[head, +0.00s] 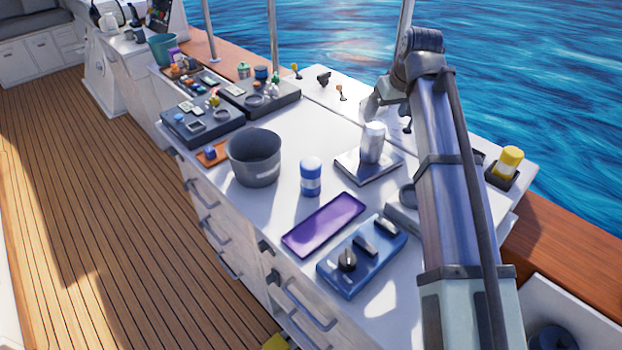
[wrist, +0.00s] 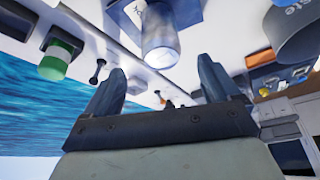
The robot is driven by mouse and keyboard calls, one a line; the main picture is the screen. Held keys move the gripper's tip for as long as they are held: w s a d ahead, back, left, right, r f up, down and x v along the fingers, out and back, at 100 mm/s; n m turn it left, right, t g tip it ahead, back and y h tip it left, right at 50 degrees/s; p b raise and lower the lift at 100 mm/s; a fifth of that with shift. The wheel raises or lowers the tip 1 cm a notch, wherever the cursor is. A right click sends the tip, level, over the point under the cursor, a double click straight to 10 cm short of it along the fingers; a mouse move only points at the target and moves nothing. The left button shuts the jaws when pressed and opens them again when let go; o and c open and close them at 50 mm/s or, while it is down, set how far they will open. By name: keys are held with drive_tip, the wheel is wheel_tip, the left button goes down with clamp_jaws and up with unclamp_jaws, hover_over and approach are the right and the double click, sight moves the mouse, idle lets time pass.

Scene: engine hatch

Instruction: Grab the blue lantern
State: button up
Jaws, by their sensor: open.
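A blue and white cylinder (head: 311,177), which looks like the blue lantern, stands upright on the white counter between the grey bucket and the purple tray. I cannot make it out for certain in the wrist view. My gripper (head: 374,104) is above the back of the counter, to the right of and beyond the cylinder, apart from it. In the wrist view my gripper (wrist: 160,74) has its two fingers spread with nothing held between them.
A silver canister (head: 373,142) stands on a metal plate near my gripper; it also shows in the wrist view (wrist: 160,40). A grey bucket (head: 254,157), purple tray (head: 323,224), blue switch box (head: 361,256) and yellow-topped item (head: 508,160) stand around. Bare counter surrounds the cylinder.

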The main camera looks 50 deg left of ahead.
drive_tip(key=n+g+h, duration=0.2)
drive_tip(key=n+h, duration=0.1)
drive_tip(key=h, duration=0.1)
hover_over(309, 164)
drive_tip(key=shift+w+a+f, duration=0.1)
drive_tip(key=shift+a+f, duration=0.1)
drive_tip(key=shift+f, duration=0.4)
drive_tip(key=shift+w+a+f, duration=0.1)
drive_tip(key=shift+a+f, duration=0.1)
drive_tip(key=shift+f, duration=0.35)
drive_tip(key=shift+s+d, duration=0.1)
drive_tip(key=shift+d, duration=0.2)
drive_tip(key=shift+d+f, duration=0.15)
drive_tip(key=shift+f, duration=0.2)
wheel_tip(309, 164, down, 8)
drive_tip(key=shift+r, duration=0.15)
drive_tip(key=shift+w+f, duration=0.15)
drive_tip(key=shift+f, duration=1.25)
drive_tip(key=shift+w+f, duration=0.1)
drive_tip(key=shift+f, duration=1.25)
